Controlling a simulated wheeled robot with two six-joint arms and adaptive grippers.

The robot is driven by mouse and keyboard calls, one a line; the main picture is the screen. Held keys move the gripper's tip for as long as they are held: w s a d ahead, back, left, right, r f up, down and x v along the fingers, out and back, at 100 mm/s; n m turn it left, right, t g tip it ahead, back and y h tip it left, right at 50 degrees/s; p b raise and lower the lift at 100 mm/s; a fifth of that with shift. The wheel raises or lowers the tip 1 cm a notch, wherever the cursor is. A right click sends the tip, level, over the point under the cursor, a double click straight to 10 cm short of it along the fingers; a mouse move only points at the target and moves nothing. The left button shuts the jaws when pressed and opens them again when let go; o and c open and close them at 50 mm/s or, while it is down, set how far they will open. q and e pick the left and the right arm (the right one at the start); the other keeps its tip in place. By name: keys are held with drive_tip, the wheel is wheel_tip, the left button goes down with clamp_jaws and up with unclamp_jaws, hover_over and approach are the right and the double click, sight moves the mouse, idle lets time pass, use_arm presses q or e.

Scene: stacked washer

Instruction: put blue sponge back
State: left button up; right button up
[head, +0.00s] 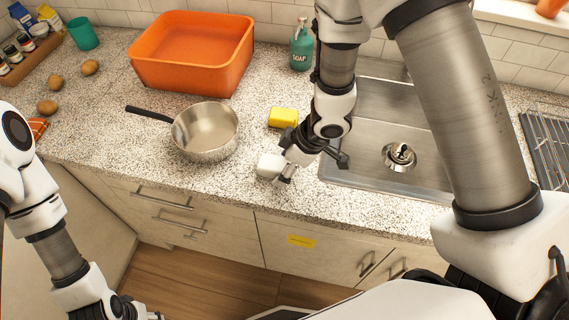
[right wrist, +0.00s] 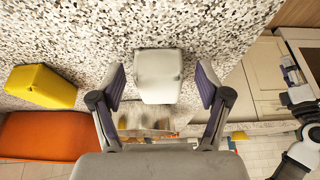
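I see no blue sponge in either view. A white block (head: 269,165) with rounded edges lies on the speckled counter near its front edge, left of the sink. My right gripper (head: 287,164) is low over the counter at this block. In the right wrist view, the gripper's two fingers (right wrist: 161,84) are spread, with the white block (right wrist: 158,70) between their tips and gaps on both sides. A yellow sponge-like block (head: 283,117) lies behind it, and also shows in the right wrist view (right wrist: 41,86). My left gripper (head: 139,311) is at the bottom edge, mostly cut off.
A steel pan (head: 206,132) with a black handle stands left of the white block. An orange basin (head: 192,50) and a green soap bottle (head: 301,47) stand at the back. The steel sink (head: 374,181) is to the right. Several potatoes (head: 56,82) lie at left.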

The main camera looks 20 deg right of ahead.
drive_tip(key=shift+w, duration=0.1)
drive_tip(key=p+v, duration=0.4)
drive_tip(key=v, duration=0.8)
